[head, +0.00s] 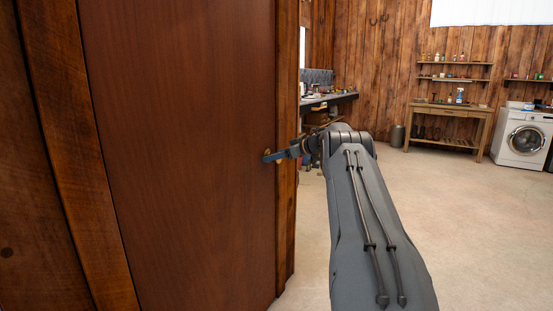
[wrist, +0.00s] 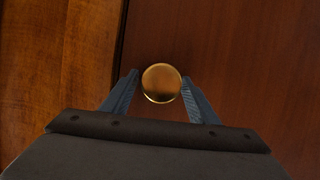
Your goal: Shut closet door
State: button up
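The closet door (head: 185,150) is a tall reddish-brown panel filling the left of the head view. It also shows in the wrist view (wrist: 245,50). A round brass knob (wrist: 161,83) sits near the door's edge, and a bit of it shows in the head view (head: 267,156). My gripper (wrist: 160,76) is at the knob, one finger on each side, with thin gaps seeming to show between fingertips and knob. In the head view my gripper (head: 276,156) reaches left to the door. I cannot tell how far ajar the door is.
Lighter wooden trim (head: 72,150) runs beside the door, and a wooden post (head: 287,150) stands at its right. Behind are a counter (head: 335,100), a wooden table (head: 447,111) and a washing machine (head: 523,140). The pale floor (head: 470,220) at right is clear.

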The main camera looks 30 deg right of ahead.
jog(key=shift+d+f, duration=0.1)
jog(key=shift+f, duration=0.15)
jog(key=shift+s+d, duration=0.1)
jog(key=shift+s, duration=0.05)
jog(key=v, duration=0.7)
jog(key=shift+s+r, duration=0.2)
